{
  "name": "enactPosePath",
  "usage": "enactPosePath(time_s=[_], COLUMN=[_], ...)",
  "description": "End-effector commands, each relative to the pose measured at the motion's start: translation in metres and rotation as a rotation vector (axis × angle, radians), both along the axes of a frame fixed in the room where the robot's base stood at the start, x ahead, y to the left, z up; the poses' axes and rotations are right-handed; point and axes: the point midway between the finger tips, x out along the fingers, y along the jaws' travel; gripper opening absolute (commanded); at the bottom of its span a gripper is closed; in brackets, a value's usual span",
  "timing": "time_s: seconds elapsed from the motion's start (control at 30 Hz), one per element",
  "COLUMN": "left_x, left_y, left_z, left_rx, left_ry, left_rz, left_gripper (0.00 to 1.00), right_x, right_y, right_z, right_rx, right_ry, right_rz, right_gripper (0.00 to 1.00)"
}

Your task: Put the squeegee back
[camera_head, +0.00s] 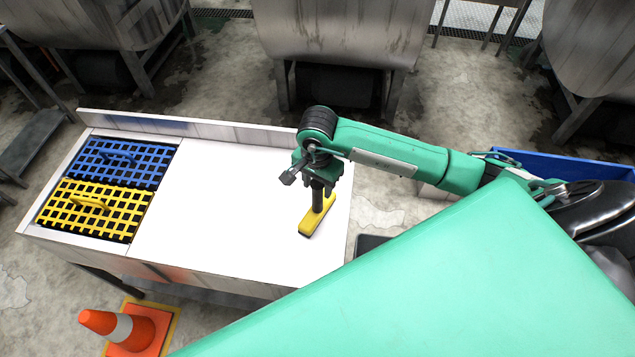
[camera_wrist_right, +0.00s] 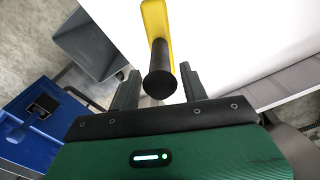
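The squeegee has a yellow head (camera_head: 316,216) resting on the white table top near its right end, and a black handle that stands up from it. In the right wrist view the round end of the black handle (camera_wrist_right: 160,84) faces the camera, with the yellow head (camera_wrist_right: 156,20) beyond it. My right gripper (camera_head: 318,182) is above the squeegee at the handle. In the wrist view its two fingers (camera_wrist_right: 160,86) are spread, one on each side of the handle, with a visible gap on both sides. My left gripper is not in view.
Blue (camera_head: 118,162) and yellow (camera_head: 95,210) grid racks with handles lie at the table's left end. The white table (camera_head: 220,210) is clear between them and the squeegee. A blue bin (camera_head: 560,164) stands to the right. An orange cone (camera_head: 125,328) is in front. Metal drums stand behind.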

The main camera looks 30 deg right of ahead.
Motion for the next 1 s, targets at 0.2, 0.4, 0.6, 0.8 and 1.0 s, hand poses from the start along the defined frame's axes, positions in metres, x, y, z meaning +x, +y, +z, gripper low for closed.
enactPosePath(time_s=[0.2,0.4,0.6,0.8,1.0], left_x=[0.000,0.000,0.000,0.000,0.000], left_y=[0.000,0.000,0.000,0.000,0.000], left_z=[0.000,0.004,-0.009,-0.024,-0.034], left_rx=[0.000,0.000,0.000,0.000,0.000], left_ry=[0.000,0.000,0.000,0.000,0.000], left_rz=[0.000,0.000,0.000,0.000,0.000], left_gripper=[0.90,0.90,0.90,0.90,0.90], right_x=[0.000,0.000,0.002,0.002,0.001], right_y=[0.000,0.000,0.000,0.000,0.000], right_z=[0.001,0.004,0.025,0.064,0.098], right_rx=[0.000,0.000,0.000,0.001,0.000], right_ry=[0.000,0.000,-0.007,-0.008,-0.006], right_rz=[0.000,0.000,0.002,0.001,0.001], right_gripper=[0.54,0.54,0.54,0.54,0.54])
